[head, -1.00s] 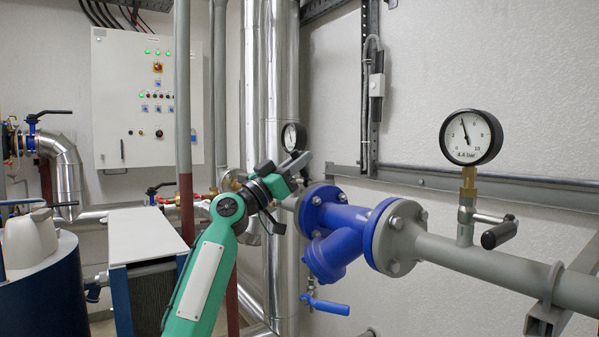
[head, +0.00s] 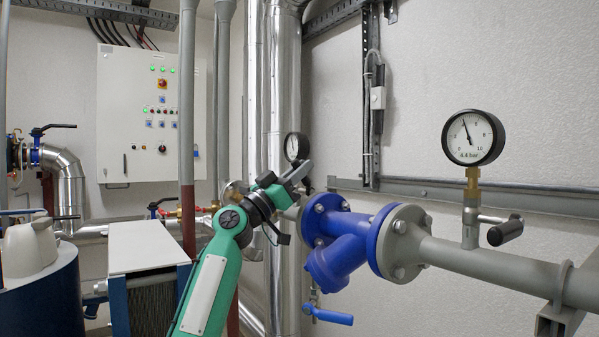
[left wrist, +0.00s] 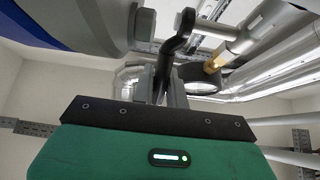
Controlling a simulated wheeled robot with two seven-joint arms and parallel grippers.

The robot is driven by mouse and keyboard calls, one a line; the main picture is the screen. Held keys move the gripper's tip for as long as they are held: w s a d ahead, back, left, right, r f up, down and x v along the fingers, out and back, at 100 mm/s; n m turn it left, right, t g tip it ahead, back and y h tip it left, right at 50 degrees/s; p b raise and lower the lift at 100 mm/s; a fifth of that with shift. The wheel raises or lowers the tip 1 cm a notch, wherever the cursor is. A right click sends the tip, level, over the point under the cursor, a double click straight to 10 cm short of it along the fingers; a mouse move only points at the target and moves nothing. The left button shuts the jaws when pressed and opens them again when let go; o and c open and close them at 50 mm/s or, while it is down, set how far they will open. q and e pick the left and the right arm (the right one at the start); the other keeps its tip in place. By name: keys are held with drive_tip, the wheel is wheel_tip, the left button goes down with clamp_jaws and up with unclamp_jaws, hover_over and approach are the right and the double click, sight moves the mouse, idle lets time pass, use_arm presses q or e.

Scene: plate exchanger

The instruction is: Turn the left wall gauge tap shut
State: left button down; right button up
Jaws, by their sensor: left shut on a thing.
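The left wall gauge (head: 293,147) has a dark rim and white face, partly hidden behind my left gripper (head: 303,174) in the head view. Its tap is hidden there by the gripper. In the left wrist view a dark bent tap handle (left wrist: 176,48) runs down between the two fingers of my left gripper (left wrist: 165,90), which is shut on it. A brass fitting (left wrist: 212,66) and a silvery stem (left wrist: 228,42) are beside the handle, with the gauge's dark round body (left wrist: 205,87) below them. My right gripper is in neither view.
A blue strainer (head: 340,245) with grey flanges stands just right of the gripper. A second gauge (head: 473,138), reading 4.4 bar, with a black-handled tap (head: 506,231), is further right. A tall silver pipe (head: 283,90) rises behind. A blue-handled valve (head: 329,316) hangs below.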

use_arm(q)
drive_tip(key=c, duration=1.4)
unclamp_jaws()
